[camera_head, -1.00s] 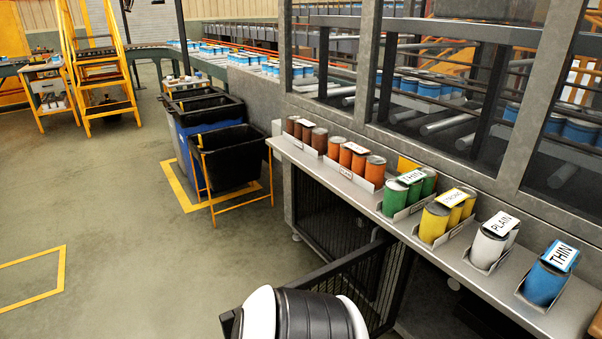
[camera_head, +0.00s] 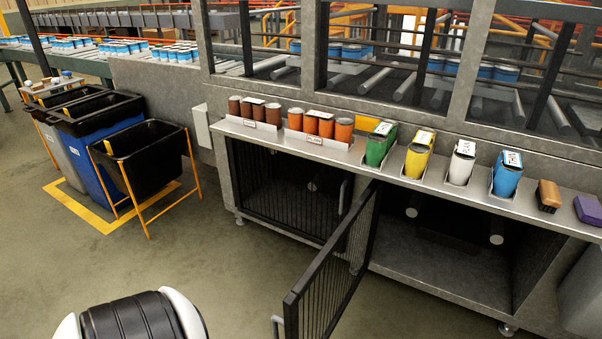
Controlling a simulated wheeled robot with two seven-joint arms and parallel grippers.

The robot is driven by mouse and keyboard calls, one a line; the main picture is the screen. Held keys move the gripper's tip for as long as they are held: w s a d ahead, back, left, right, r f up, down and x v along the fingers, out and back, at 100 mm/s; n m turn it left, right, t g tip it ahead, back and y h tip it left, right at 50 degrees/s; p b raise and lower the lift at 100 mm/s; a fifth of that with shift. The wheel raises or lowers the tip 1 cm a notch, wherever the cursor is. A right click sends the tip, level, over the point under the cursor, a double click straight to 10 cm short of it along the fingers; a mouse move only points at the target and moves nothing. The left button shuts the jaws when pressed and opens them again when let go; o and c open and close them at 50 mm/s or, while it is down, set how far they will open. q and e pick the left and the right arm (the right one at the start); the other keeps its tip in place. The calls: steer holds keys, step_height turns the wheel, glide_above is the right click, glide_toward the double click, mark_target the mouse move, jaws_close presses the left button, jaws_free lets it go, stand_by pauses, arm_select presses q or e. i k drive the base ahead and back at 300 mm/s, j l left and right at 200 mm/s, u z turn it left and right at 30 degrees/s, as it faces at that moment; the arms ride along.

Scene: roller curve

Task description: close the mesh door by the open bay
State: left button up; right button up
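The mesh door (camera_head: 333,277) is a dark framed panel of bars, standing swung out from the cabinet under the counter. A light handle (camera_head: 277,326) shows at its free end, low in the view. The open bay (camera_head: 445,255) lies to the right of the door; its floor looks bare, and round pale spots show on its back wall. A second mesh front (camera_head: 285,190) covers the bay to the left, with an upright handle at its right side. A black and white part of my own body is at the bottom left, left of the door. Neither gripper shows.
The counter (camera_head: 330,153) above carries rows of coloured cans, a brown brush (camera_head: 548,195) and a purple block (camera_head: 588,209). The floor between the bins and the door is clear.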

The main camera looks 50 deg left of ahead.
mark_target(290, 321)
steer(key=k+j, duration=0.1)
steer(key=j, duration=0.4)
steer(key=k+j+u, duration=0.1)
steer(key=j, duration=0.4)
steer(key=k+j, duration=0.1)
steer(key=j, duration=0.4)
steer(key=k+j+u, duration=0.1)
steer(key=j, duration=0.45)
